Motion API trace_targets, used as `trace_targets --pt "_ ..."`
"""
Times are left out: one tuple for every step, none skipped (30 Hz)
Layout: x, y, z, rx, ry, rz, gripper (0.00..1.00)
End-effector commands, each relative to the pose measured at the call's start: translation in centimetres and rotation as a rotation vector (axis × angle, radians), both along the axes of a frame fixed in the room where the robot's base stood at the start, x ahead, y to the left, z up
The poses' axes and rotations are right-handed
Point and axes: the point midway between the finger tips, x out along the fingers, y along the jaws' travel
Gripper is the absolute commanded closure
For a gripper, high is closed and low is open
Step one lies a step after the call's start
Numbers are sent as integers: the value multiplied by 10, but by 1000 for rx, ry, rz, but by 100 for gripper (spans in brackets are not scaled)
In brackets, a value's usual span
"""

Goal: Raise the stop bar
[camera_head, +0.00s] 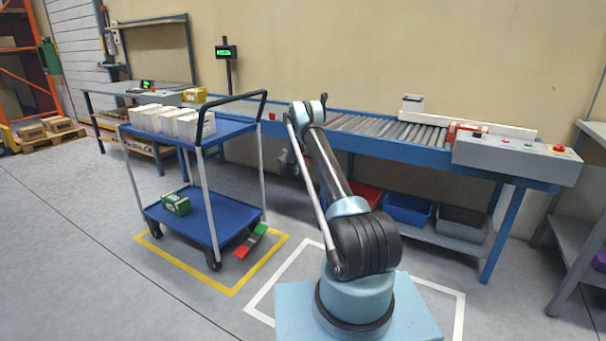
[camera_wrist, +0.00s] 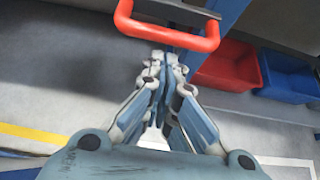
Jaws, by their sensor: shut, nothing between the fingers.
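A red U-shaped bar (camera_wrist: 165,36) crosses the top of the wrist view. I take it for the stop bar. It is in front of a blue frame post. My gripper (camera_wrist: 162,62) is shut and empty, with its fingertips just below the bar in the picture; I cannot tell whether they touch it. In the head view my gripper (camera_head: 289,163) shows only partly, behind my arm, below the conveyor's front edge. A small red piece (camera_head: 272,116) shows at the conveyor there; I cannot tell if it is the same bar.
The roller conveyor (camera_head: 385,128) runs along the wall, with a control box (camera_head: 515,158) at its right. A red bin (camera_wrist: 228,66) and a blue bin (camera_wrist: 288,78) sit below it. A blue cart (camera_head: 205,214) with white boxes stands left, inside yellow floor lines.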

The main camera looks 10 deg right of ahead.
Motion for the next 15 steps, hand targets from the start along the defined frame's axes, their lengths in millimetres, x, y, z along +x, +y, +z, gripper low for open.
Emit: trace_targets --pt "0 0 3 0 0 0 100" --pt "1 -1 4 0 0 0 100" --pt "1 -1 5 0 0 0 100" --pt "1 -1 6 0 0 0 100" --pt "1 -1 6 0 0 0 100" --pt "1 -1 6 0 0 0 100" --pt "1 -1 6 0 0 0 100" --pt "1 -1 6 0 0 0 100" --pt "1 -1 6 0 0 0 100" --pt "1 -1 6 0 0 0 100" --pt "1 -1 6 0 0 0 100" --pt "1 -1 6 0 0 0 100" --pt "1 -1 6 0 0 0 100" --pt "1 -1 7 0 0 0 100" --pt "1 -1 9 0 0 0 100"
